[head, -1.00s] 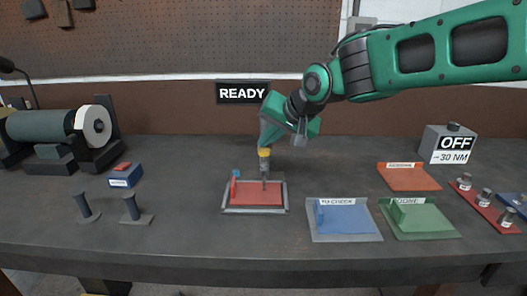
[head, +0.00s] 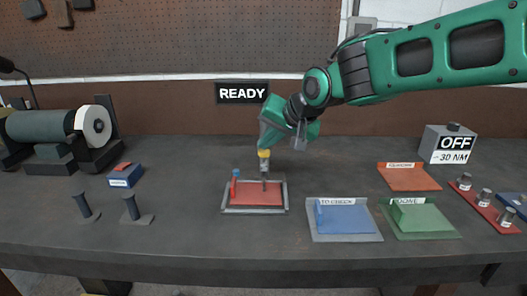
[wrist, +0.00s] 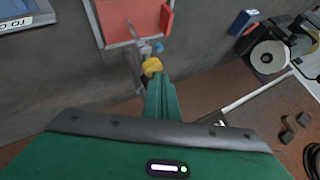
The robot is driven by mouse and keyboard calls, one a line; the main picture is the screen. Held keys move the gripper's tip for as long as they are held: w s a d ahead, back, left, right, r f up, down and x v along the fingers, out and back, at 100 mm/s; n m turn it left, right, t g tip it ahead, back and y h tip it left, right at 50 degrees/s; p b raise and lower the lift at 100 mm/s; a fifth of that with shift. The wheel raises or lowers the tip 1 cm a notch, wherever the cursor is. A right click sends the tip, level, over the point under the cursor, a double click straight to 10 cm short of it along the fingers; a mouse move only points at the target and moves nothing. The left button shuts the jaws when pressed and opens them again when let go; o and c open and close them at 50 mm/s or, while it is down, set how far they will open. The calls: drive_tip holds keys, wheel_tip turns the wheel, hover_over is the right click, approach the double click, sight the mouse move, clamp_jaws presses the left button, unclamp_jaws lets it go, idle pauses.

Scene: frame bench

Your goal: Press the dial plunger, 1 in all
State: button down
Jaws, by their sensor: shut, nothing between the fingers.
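A grey-framed fixture with a red plate (head: 255,197) lies on the bench in front of my gripper. A yellow piece (head: 264,154) on a thin grey upright stands at the plate's back edge; I take this for the dial plunger, though its dial face is not readable. The yellow piece also shows in the wrist view (wrist: 152,66). My gripper (head: 264,143) is shut and empty, pointing down directly above the yellow piece. The tip looks touching or nearly so; I cannot tell which. A blue-topped red post (head: 235,185) stands at the plate's left edge.
A sign reading READY (head: 243,92) is behind. A grinder (head: 60,128) and two grey posts are left. Bench front is clear.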

drive_tip(key=shift+f, duration=0.9)
idle(0.8)
drive_tip(key=shift+r, duration=1.65)
drive_tip(key=shift+r, duration=2.5)
drive_tip(key=shift+d, duration=0.1)
